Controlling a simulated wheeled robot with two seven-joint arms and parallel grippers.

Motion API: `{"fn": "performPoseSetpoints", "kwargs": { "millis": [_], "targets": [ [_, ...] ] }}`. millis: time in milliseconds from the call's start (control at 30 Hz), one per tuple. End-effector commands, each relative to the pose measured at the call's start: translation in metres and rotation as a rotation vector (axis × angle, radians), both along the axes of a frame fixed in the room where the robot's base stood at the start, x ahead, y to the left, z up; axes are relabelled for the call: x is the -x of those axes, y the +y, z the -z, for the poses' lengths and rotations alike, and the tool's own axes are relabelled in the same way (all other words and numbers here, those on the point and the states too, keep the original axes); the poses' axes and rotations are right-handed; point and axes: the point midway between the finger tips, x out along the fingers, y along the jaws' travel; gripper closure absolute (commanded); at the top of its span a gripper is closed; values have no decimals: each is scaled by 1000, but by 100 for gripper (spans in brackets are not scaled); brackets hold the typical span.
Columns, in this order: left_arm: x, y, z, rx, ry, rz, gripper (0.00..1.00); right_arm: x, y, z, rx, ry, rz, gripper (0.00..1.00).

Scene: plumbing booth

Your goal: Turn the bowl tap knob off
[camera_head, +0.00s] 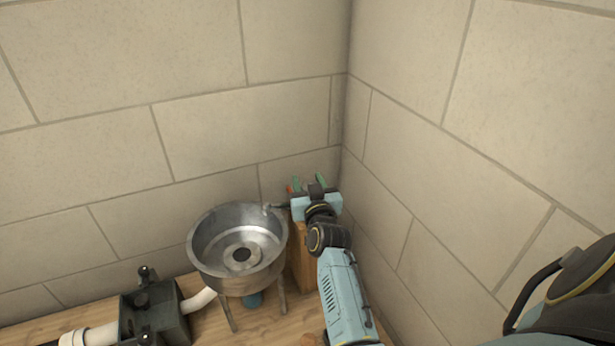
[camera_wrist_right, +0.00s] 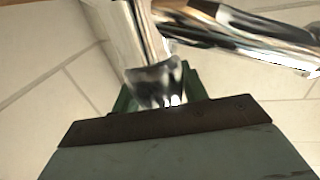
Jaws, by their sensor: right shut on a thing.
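The metal bowl (camera_head: 218,232) stands on thin legs on the wooden surface, near the wall corner. A small part of the tap (camera_head: 268,208) shows at the bowl's right rim. My right gripper (camera_head: 309,184) is beside the bowl on its right, at the tap; its arm and body hide most of the tap in the head view. In the right wrist view, the green fingers of my right gripper (camera_wrist_right: 156,92) are shut on the shiny chrome knob (camera_wrist_right: 153,84). The chrome tap spout (camera_wrist_right: 245,38) runs off to the right above it. My left gripper is out of view.
A wooden post (camera_head: 303,255) stands under my right gripper. A dark box (camera_head: 152,312) with white pipe (camera_head: 198,300) sits left of the bowl on the wooden surface (camera_head: 270,325). Tiled walls (camera_head: 430,120) close off the back and right, close to my right arm.

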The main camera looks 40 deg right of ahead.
Motion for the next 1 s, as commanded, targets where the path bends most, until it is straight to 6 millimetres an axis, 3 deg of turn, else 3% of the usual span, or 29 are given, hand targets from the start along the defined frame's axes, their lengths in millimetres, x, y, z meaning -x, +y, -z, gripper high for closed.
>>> {"fn": "performPoseSetpoints", "kwargs": {
  "millis": [467, 500, 633, 1000],
  "targets": [
    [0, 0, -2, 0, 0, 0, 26, 0, -1, -1, 1, -4, 18, 80],
    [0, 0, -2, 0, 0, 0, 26, 0, -1, -1, 1, -4, 18, 53],
    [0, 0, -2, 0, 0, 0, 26, 0, -1, -1, 0, -3, 18, 36],
    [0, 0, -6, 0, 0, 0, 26, 4, 1, -1, 0, 0, 17, 35]
  ]
}}
